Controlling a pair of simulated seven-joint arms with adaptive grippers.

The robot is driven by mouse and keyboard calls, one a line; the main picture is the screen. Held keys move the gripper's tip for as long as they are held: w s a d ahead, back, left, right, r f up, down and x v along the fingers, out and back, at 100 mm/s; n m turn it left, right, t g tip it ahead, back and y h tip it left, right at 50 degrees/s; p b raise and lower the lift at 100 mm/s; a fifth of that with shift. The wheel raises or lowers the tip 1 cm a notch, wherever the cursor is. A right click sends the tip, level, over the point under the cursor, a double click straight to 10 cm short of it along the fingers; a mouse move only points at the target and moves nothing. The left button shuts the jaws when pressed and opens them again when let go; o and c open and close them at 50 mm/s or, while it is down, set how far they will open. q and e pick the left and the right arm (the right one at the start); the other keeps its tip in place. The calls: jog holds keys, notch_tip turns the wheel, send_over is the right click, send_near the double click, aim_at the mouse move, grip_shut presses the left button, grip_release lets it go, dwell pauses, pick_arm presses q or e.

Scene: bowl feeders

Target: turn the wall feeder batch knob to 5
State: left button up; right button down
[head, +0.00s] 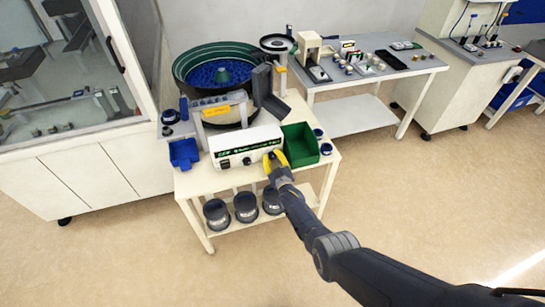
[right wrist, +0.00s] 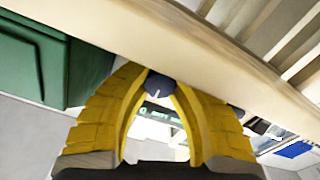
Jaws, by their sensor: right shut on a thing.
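The white feeder control box (head: 236,145) stands on the front of the cream cart, with green lettering and dark knobs on its front. My right gripper (head: 272,160) is at the right end of that front face. In the right wrist view its yellow fingers are closed around a dark round knob (right wrist: 160,87) with a pale mark. Another dark knob (right wrist: 236,110) shows beyond the right finger. Scale numbers are too small to read. My left gripper is not in view.
A green bin (head: 300,146) stands right of the box, close to my gripper. A blue bin (head: 184,153) is at the left. The bowl feeder (head: 200,55) is behind. The cart edge (right wrist: 200,50) crosses close to the fingers. Dark pots (head: 245,207) stand on the lower shelf.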

jog(key=shift+r, duration=0.15)
jog(key=c, duration=1)
grip_release()
jog(key=shift+s, duration=0.15)
jog(key=shift+s+d+f, duration=0.2)
jog(key=shift+s, duration=0.3)
jog(key=shift+v, duration=5.3)
jog(key=shift+r, duration=0.15)
